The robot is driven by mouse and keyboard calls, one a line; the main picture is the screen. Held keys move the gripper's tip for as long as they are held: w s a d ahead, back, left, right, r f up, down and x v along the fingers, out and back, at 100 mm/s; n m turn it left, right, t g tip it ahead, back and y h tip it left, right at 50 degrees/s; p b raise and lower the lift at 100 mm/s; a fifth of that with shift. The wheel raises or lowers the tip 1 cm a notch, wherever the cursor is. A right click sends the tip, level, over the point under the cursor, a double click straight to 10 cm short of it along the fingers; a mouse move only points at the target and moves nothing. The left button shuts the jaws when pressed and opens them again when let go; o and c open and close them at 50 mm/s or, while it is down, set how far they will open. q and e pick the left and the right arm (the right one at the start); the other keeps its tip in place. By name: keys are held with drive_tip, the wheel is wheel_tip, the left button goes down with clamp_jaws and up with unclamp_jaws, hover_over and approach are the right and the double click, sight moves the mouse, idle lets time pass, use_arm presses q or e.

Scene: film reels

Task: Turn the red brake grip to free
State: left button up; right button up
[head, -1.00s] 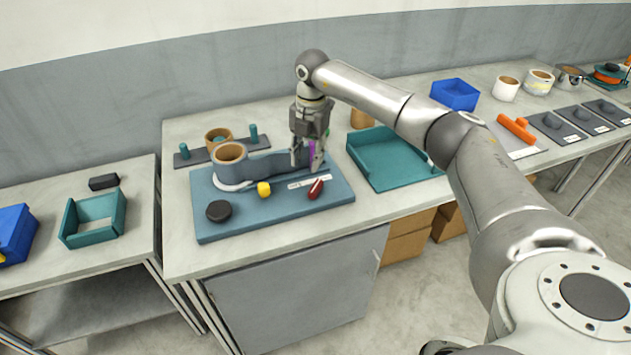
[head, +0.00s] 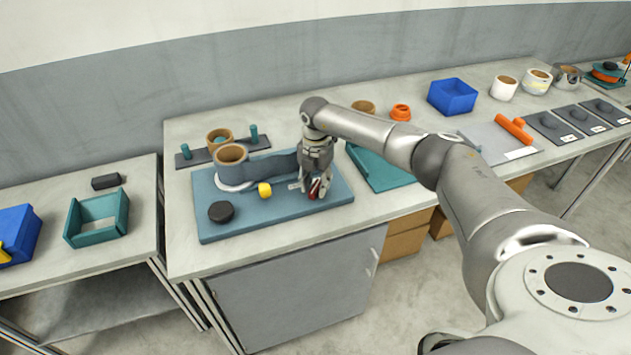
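The red brake grip (head: 315,187) is on the right front part of the blue-grey board (head: 270,220) on the bench. My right gripper (head: 316,190) is right over it, pointing down, with its fingers on either side of the grip. The fingers hide part of the grip, and I cannot tell whether they touch it. The white label strip beside it is mostly hidden behind the gripper. My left gripper is not in view.
The board also bears a tan-topped roll (head: 231,155), a yellow knob (head: 265,190) and a black knob (head: 221,212). A teal tray (head: 385,178) is right of the board, partly behind my arm. A blue bin (head: 453,97) stands farther back.

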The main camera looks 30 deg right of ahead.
clamp_jaws()
